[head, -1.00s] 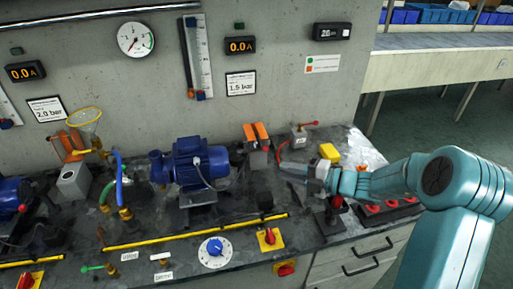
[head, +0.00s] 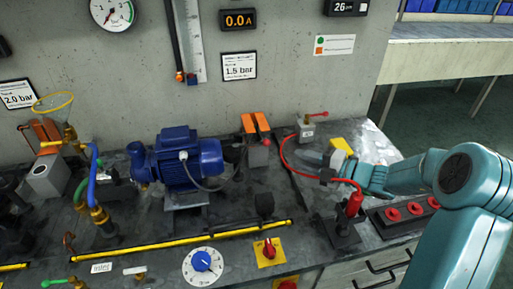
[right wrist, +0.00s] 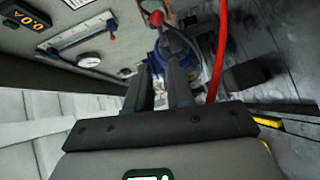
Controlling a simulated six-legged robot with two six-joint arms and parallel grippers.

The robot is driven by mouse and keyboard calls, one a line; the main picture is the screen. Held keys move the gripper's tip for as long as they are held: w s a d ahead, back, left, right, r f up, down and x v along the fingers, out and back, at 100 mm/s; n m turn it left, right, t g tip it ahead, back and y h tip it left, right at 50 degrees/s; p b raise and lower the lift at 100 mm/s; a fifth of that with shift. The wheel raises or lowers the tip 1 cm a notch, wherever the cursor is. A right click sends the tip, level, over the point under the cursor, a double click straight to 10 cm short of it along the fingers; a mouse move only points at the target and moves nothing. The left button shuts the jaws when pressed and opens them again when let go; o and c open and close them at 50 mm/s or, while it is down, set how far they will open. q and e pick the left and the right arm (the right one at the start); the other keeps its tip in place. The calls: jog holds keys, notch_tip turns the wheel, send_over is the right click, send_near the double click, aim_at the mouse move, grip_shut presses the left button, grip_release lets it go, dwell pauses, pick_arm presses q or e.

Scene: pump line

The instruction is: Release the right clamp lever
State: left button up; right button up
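The right clamp lever seems to be the short lever with a red ball knob (head: 266,142), beside the orange bars right of the blue motor. The red knob (right wrist: 157,18) also shows near the top of the right wrist view, on a grey stem beyond my fingertips. My right gripper (head: 301,156) points left toward it from the right and is apart from it. In the right wrist view my two dark fingers (right wrist: 158,72) stand apart with nothing held between them. My left gripper is not in view.
A red hose (head: 318,179) loops around my right gripper to a red-handled tool (head: 354,202) on a black stand. A grey box with a red lever (head: 306,129) stands behind.

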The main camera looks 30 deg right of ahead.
aim_at(252, 145)
jog(key=x, duration=1.5)
jog(key=shift+w+a, duration=0.3)
jog(key=shift+w, duration=0.1)
jog(key=shift+f, duration=0.1)
grip_shut()
